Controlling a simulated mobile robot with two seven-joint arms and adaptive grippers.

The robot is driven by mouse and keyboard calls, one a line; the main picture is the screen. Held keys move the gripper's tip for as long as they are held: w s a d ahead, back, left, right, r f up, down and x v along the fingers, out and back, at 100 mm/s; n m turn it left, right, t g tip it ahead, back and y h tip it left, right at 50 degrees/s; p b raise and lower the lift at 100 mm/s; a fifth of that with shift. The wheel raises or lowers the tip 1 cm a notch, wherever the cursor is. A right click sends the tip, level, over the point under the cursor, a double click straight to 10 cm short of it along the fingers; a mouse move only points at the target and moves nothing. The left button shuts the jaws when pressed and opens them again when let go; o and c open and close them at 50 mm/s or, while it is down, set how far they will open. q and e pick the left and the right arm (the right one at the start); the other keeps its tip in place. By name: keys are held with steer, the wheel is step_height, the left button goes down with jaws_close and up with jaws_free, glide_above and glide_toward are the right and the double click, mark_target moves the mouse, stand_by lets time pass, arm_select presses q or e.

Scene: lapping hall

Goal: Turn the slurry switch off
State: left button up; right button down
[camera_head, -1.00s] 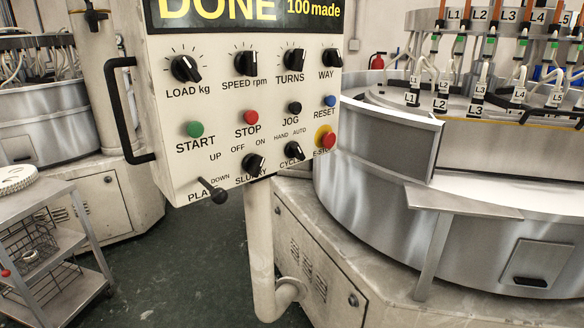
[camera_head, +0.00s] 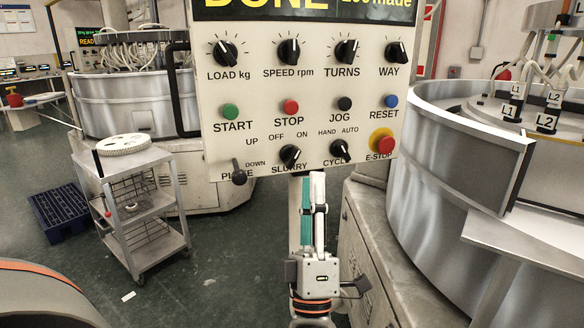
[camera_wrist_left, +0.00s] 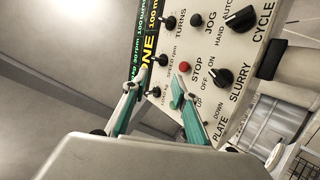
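The slurry switch (camera_head: 290,156) is a black rotary knob low on the white control panel (camera_head: 260,100). Its OFF and ON labels are above it, and its pointer appears turned up and right, towards ON. It also shows in the left wrist view (camera_wrist_left: 222,76). My left gripper (camera_head: 313,178) points up just below and right of the knob, seen nearly edge-on, apart from the knob as far as I can tell. In the left wrist view the teal-padded fingers (camera_wrist_left: 153,86) stand apart with nothing between them. My right gripper is not in view.
The cycle knob (camera_head: 340,151) and red E-stop (camera_head: 382,143) are right of the switch, the plate lever (camera_head: 239,173) left. A grey cart (camera_head: 144,205) stands left, a blue pallet (camera_head: 60,213) beyond it. A round steel machine (camera_head: 430,165) stands close on the right.

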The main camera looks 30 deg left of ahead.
arm_select(q)
steer(key=a+r+n+g+y, duration=0.3)
steer(key=n+g+y, duration=0.35)
steer(key=n, duration=0.25)
steer(key=n+g+h+b, duration=0.3)
steer(key=n+g+h, duration=0.3)
steer(key=n+h, duration=0.3)
glide_toward(294, 161)
steer(key=w+a+y, duration=0.1)
steer(key=shift+n, duration=0.4)
steer(key=shift+f+x, duration=0.2)
steer(key=shift+x, duration=1.8)
steer(key=shift+f+x, duration=0.2)
steer(key=shift+x, duration=1.85)
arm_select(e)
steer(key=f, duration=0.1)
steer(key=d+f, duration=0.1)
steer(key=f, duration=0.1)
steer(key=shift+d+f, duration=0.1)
arm_select(q)
jaws_close()
